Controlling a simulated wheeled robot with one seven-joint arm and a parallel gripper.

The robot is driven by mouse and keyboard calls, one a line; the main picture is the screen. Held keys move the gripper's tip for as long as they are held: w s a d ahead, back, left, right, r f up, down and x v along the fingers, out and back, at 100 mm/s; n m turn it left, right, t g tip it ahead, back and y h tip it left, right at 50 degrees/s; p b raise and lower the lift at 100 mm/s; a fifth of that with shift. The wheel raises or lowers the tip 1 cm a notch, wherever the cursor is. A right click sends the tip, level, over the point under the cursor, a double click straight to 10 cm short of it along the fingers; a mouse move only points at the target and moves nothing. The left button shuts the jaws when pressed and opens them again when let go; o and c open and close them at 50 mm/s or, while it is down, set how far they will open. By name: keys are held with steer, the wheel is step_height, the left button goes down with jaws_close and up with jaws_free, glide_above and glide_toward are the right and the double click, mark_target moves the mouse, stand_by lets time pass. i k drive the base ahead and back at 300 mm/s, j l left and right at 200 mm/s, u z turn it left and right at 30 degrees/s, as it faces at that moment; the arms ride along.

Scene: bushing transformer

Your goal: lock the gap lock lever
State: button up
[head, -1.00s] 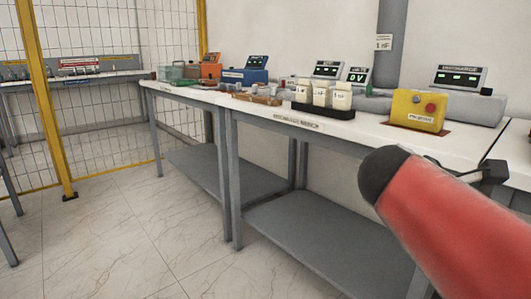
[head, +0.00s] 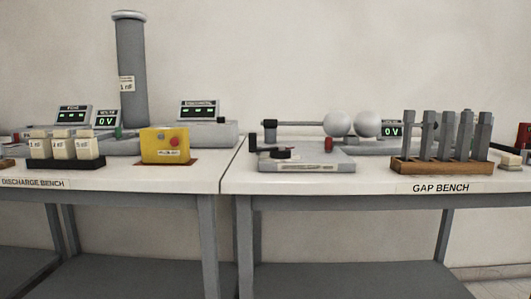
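The gap bench (head: 350,184) stands on the right in the head view, with its name label on the front edge. On it is a low grey gap unit (head: 310,162) with a dark knob and crank (head: 281,154) on its left side. A small red upright piece (head: 328,145) stands on the unit's right part; it may be the lock lever, but I cannot tell for sure. Two pale spheres (head: 338,123) sit behind, nearly side by side, on a horizontal rod. My gripper is not in view.
A wooden rack (head: 444,167) of grey posts stands right of the unit, near the front edge. On the discharge bench (head: 110,180) at left are a yellow box (head: 167,146) with a red button and a black tray of pale blocks. A narrow seam separates the benches.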

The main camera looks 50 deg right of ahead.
mark_target(329, 147)
steer(key=z, duration=1.95)
